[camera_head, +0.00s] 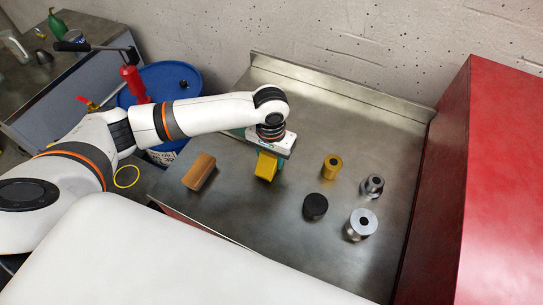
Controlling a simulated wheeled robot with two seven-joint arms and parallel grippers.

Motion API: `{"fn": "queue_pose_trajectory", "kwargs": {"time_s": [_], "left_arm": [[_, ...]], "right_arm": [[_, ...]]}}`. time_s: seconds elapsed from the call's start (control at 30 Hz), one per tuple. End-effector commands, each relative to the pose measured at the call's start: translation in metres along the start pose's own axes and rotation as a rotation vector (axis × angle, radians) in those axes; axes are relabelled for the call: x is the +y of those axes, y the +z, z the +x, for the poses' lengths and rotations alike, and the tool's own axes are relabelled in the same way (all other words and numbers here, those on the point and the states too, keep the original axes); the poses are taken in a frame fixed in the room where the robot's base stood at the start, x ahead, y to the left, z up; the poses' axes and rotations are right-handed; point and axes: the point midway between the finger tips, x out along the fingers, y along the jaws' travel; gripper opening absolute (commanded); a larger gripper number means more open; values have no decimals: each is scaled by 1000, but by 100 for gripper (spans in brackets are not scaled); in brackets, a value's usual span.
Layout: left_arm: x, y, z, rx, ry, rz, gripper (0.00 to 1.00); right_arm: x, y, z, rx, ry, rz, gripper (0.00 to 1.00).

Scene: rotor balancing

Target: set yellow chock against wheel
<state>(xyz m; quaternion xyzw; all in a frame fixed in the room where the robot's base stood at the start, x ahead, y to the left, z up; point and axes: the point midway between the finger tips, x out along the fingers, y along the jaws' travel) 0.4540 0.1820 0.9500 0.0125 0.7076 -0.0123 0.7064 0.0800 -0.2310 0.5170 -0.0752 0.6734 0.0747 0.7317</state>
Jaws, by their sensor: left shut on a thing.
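My left arm reaches in from the left over the steel bench. My left gripper (268,153) points down and is shut on the yellow chock (266,166). The chock's lower part shows below the gripper, and its upper part is hidden by the jaws. I cannot tell whether the chock touches the bench top. A green edge shows behind the gripper, mostly hidden by it. No wheel can be made out clearly. My right gripper is not in view.
On the bench (290,235) stand a brown block (199,172), a brass cylinder (332,166), a black disc (315,206), and two silver cylinders, one smaller (373,186) and one flanged (362,223). A red cabinet (490,190) closes the right side. A blue drum (172,82) stands left.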

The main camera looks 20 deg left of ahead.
Motion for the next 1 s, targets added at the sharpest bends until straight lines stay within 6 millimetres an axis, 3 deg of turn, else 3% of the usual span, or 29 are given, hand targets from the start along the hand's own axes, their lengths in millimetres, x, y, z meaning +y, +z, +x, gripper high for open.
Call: {"fn": "queue_pose_trajectory", "kwargs": {"time_s": [0.13, 0.47, 0.5, 0.6, 1.0], "left_arm": [[0, 0, 11, -2, 0, 1, 6], [0, 0, 14, -1, 0, 0, 6], [0, 0, 14, -1, 1, 0, 48], [0, 0, 14, -1, 1, 1, 65], [0, 1, 7, -4, -1, 1, 65]], "right_arm": [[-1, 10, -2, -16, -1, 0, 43], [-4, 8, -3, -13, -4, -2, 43], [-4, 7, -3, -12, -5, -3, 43], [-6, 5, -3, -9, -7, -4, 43], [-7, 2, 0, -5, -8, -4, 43]]}}
